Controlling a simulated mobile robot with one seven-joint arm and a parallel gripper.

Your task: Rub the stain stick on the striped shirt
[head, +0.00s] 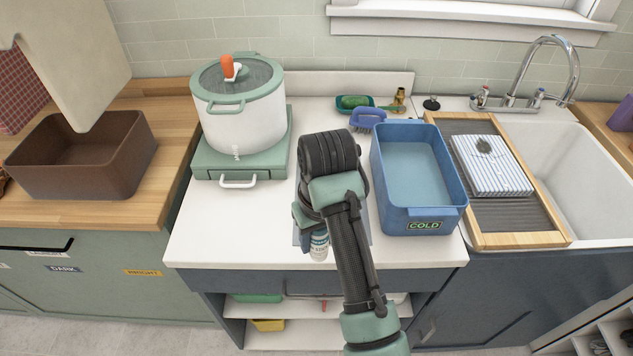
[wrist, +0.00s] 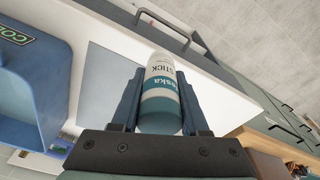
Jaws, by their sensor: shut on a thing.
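The stain stick (head: 319,246) is a white and teal tube; its label shows in the wrist view (wrist: 160,88). My gripper (head: 311,226) is shut around it, with one finger on each side in the wrist view (wrist: 158,100). The stick is over the front part of the white counter; its height is hard to tell. The striped shirt (head: 510,174) lies folded on a ribbed dark board with a wooden frame (head: 555,240), to the right of the blue tub. A dark stain (head: 484,146) shows near its upper edge. My gripper is well left of the shirt.
The blue tub (head: 424,212) marked COLD holds water and stands between my arm and the shirt. A white pot (head: 238,125) sits on a green stove at the left. A purple brush (head: 367,121) lies behind. The sink (head: 590,190) is at the right.

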